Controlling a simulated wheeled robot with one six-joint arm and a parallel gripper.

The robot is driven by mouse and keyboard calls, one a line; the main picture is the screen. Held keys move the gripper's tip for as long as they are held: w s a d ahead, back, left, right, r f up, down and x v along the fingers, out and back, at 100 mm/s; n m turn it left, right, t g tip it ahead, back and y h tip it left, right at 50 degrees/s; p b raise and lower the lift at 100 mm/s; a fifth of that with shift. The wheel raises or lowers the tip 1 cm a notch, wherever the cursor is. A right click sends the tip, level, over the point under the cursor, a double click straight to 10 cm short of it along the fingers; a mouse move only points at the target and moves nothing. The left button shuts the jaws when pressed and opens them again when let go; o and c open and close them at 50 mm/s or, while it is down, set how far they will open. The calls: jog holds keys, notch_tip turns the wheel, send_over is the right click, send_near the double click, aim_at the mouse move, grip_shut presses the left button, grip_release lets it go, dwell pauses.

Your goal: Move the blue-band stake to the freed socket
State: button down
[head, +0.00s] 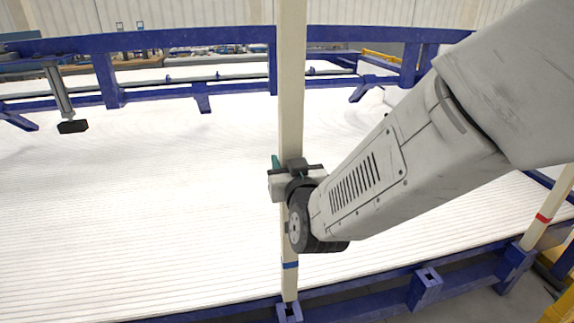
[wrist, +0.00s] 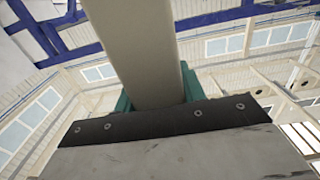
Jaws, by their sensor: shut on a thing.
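The blue-band stake (head: 290,110) is a tall cream post standing upright, with a blue band (head: 290,265) near its lower end. My gripper (head: 292,172) is shut around it well above the band. In the wrist view the stake (wrist: 135,50) rises between the green finger pads of my gripper (wrist: 158,100). The stake's foot meets a blue socket (head: 288,313) at the bottom edge of the picture; I cannot tell whether it is inside or just above. Another blue socket (head: 426,283), to the right on the same rail, has an open, empty top.
A red-band stake (head: 548,205) stands tilted in the picture in a socket (head: 514,262) at the right. A wide bed of white pipes (head: 130,220) fills the middle. Blue frame beams (head: 190,38) run along the back. A yellow post (head: 560,308) is at the lower right.

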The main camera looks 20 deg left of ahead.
aim_at(289, 109)
jog(key=shift+r, duration=6.05)
